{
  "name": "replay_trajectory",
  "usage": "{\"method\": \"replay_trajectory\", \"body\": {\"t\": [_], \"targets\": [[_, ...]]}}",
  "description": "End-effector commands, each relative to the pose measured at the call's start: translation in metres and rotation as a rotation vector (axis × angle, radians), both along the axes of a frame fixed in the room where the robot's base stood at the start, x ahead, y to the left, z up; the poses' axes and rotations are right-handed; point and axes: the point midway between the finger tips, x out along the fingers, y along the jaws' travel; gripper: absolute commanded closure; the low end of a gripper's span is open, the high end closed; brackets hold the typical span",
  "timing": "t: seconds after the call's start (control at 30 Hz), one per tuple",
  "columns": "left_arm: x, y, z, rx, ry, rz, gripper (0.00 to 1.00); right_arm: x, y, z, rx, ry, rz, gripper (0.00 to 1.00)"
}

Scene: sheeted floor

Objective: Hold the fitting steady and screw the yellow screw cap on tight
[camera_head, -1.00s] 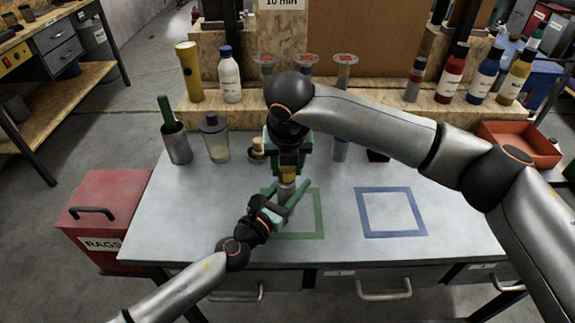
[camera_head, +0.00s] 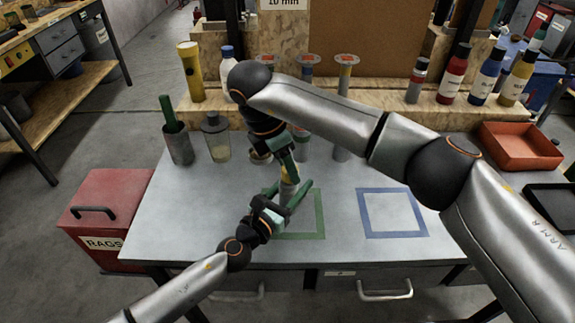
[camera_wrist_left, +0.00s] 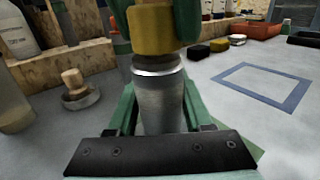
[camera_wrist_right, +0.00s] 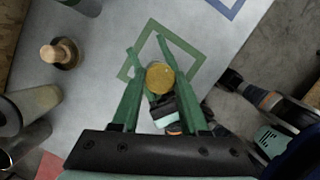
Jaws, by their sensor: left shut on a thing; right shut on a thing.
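The silver cylindrical fitting (camera_wrist_left: 160,100) stands upright in the left wrist view, over the green square. My left gripper (camera_head: 285,207) is shut on its body from the front. The yellow screw cap (camera_wrist_left: 153,30) sits on top of the fitting, in line with it; how far it is threaded cannot be told. My right gripper (camera_head: 289,170) is shut on the cap from above, its green fingers on either side. In the right wrist view, the round top of the cap (camera_wrist_right: 160,78) shows between the fingers. In the head view, the grippers partly hide both parts.
The green square (camera_head: 320,215) and blue square (camera_head: 392,212) mark the grey table. Behind the grippers stand a small round piece with a knob (camera_wrist_left: 77,88), a jar (camera_head: 215,140) and a cup with a green handle (camera_head: 178,145). The front right of the table is clear.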

Motion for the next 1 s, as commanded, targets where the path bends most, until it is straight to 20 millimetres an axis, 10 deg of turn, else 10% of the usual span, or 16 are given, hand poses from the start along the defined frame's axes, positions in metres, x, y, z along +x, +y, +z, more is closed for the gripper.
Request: {"method": "replay_trajectory", "body": {"t": [0.03, 0.07, 0.37, 1.0], "targets": [[0.0033, 0.0076, -0.0034, 0.002, 0.007, 0.018, 1.0, 0.0031, -0.0077, 0.0014, -0.016, -0.004, -0.015, 1.0], [0.0034, 0.0078, -0.0034, 0.002, 0.007, 0.019, 1.0, 0.0032, -0.0078, 0.0013, -0.016, -0.004, -0.014, 0.54], [0.002, 0.0049, -0.003, 0.003, 0.005, 0.011, 1.0, 0.0013, -0.0043, 0.0002, -0.01, -0.001, -0.004, 0.21], [0.0003, 0.0016, -0.0023, 0.001, 0.004, 0.003, 1.0, 0.0005, -0.0036, -0.0001, -0.007, -0.001, 0.144, 0.31]]}}
